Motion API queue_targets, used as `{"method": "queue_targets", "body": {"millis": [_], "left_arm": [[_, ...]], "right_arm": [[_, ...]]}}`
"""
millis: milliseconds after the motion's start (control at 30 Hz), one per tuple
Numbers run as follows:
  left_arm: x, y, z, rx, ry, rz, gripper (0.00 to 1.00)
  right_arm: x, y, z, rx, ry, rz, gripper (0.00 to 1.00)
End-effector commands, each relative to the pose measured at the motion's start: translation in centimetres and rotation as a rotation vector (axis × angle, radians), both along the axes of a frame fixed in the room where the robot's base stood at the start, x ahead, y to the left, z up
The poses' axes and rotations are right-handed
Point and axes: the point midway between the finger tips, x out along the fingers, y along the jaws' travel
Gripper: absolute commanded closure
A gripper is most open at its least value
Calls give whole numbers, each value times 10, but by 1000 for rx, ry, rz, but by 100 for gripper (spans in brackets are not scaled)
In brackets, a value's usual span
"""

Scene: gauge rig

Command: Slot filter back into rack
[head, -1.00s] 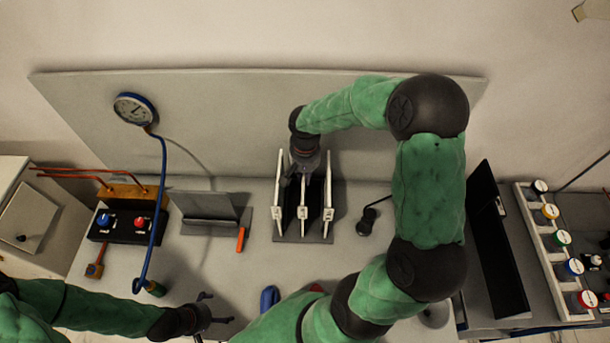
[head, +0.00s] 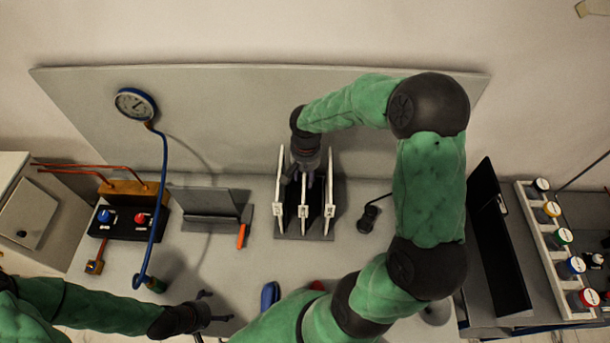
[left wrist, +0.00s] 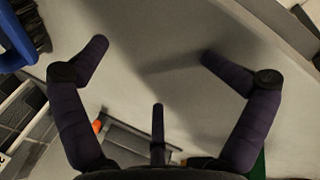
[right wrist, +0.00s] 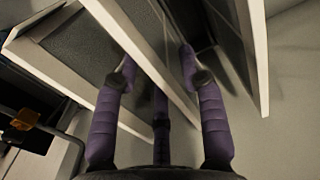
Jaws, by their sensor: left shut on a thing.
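The rack (head: 318,236) stands mid-table in the head view, with upright white-edged panels in a row. My right gripper (right wrist: 158,62) reaches down at the rear of the rack. In the right wrist view its fingers lie on either side of a white-edged mesh filter (right wrist: 148,50), apparently the middle panel, and look closed on it. The filter is upright among the other panels; its lower seat is hidden. My left gripper (head: 206,308) is low at the left in the head view, away from the rack. In the left wrist view its fingers (left wrist: 155,52) are wide apart with nothing between them.
A grey stand (head: 209,222) and an orange-handled tool (head: 241,236) are left of the rack. A gauge (head: 135,104) with a blue hose hangs further left. A black round-headed object (head: 367,220) lies right of the rack. A blue object (head: 270,296) lies in front.

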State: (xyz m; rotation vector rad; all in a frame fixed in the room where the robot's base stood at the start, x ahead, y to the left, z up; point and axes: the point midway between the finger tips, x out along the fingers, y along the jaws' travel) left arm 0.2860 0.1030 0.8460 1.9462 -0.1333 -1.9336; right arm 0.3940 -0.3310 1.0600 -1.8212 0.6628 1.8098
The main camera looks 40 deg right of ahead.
Motion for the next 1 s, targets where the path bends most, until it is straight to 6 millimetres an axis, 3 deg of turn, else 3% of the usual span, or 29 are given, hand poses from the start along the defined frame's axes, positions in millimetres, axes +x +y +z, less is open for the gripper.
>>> {"method": "queue_targets", "body": {"millis": [233, 700, 1000], "left_arm": [[-3, -5, -6, -5, 3, -22, 12], [-3, -5, -6, -6, 4, -22, 12], [-3, -5, -6, -5, 4, -20, 12]], "right_arm": [[0, 0, 6, -1, -2, 0, 59], [-2, 4, 68, -5, -5, 1, 59], [-4, 5, 81, -3, -4, 1, 59]]}}
